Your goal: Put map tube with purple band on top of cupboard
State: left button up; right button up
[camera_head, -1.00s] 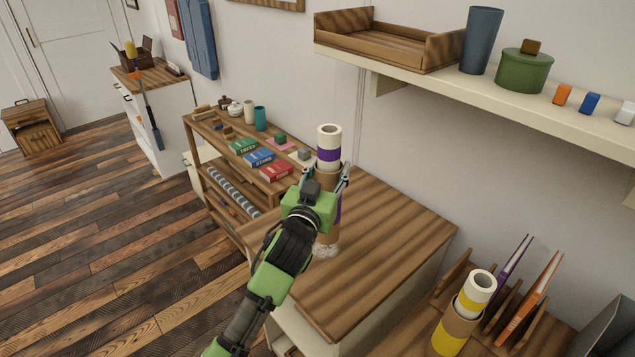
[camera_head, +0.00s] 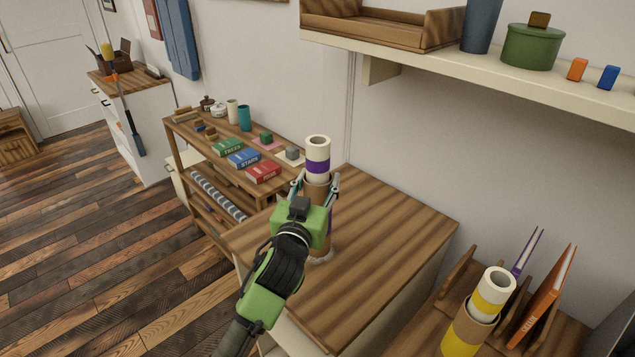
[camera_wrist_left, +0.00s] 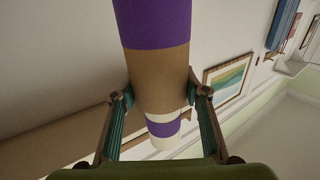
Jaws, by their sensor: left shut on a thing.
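The map tube with the purple band (camera_head: 317,158) is cream at its upper end, with a purple band and a brown cardboard body. It stands upright over the cupboard (camera_head: 378,256), near the back left part of its wooden top. My left gripper (camera_head: 316,188) is shut around the tube's brown body. In the left wrist view the tube (camera_wrist_left: 158,75) runs between the two fingers (camera_wrist_left: 160,98). The tube's lower end is close to or on the cupboard top; my gripper hides part of it, so contact is hard to tell. My right gripper is not in view.
A low shelf unit (camera_head: 190,130) with books and cups adjoins the cupboard's left. A wall shelf (camera_head: 440,62) overhangs at the upper right. The cupboard's right half is clear.

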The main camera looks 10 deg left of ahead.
pick_arm(q)
jog(key=shift+f, duration=0.15)
jog(key=o, duration=1.2)
jog(key=shift+o, duration=1.1)
jog(key=shift+w+a+f, duration=0.1)
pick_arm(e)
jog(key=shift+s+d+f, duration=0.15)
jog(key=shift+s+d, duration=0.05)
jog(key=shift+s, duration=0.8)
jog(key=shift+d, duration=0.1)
